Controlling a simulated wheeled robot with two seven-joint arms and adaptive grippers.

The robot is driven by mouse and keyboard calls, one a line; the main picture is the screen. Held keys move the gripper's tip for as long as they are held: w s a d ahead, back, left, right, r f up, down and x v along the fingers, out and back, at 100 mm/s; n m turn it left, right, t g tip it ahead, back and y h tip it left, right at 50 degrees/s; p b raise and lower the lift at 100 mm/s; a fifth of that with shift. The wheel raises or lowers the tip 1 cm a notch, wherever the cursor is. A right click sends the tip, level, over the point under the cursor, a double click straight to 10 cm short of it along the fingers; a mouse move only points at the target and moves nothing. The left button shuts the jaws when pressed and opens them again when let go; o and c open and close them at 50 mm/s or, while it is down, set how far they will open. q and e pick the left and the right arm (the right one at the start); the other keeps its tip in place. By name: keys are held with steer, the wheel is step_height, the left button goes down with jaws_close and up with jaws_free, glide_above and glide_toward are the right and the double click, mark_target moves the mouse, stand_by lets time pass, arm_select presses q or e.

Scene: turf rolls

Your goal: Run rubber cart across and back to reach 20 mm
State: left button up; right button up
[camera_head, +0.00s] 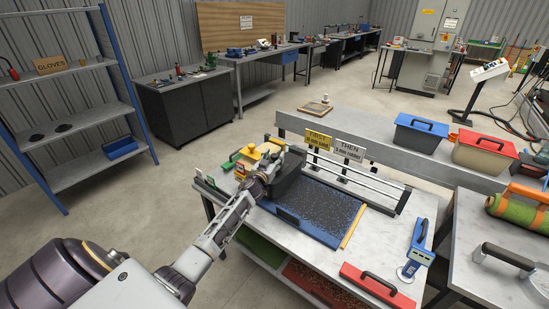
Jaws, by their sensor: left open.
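The turf bed (317,208) on the workbench is a tray with a dark, speckled blue-grey surface. A dark cart or hopper (287,181) stands at its left end, with yellow and green parts (252,158) beside and behind it. My left gripper (266,177) is at this dark cart, its jaws open; the cart hides part of the fingers, and I cannot tell whether they touch it. A yellow sign (318,140) reads FIRST with a sand line, and a grey sign (352,153) reads THEN with a rubber line. A blue hand gauge (416,255) stands at the bench's right. My right gripper is out of view.
Rails (372,181) run along the bed's back edge. Blue (420,132) and red-lidded (484,151) bins stand behind. A side table (470,255) holds a green turf roll (520,210).

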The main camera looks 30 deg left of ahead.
arm_select(q)
steer(key=shift+w, duration=0.4)
steer(key=shift+a, duration=0.1)
steer(key=shift+c, duration=0.4)
jaws_close()
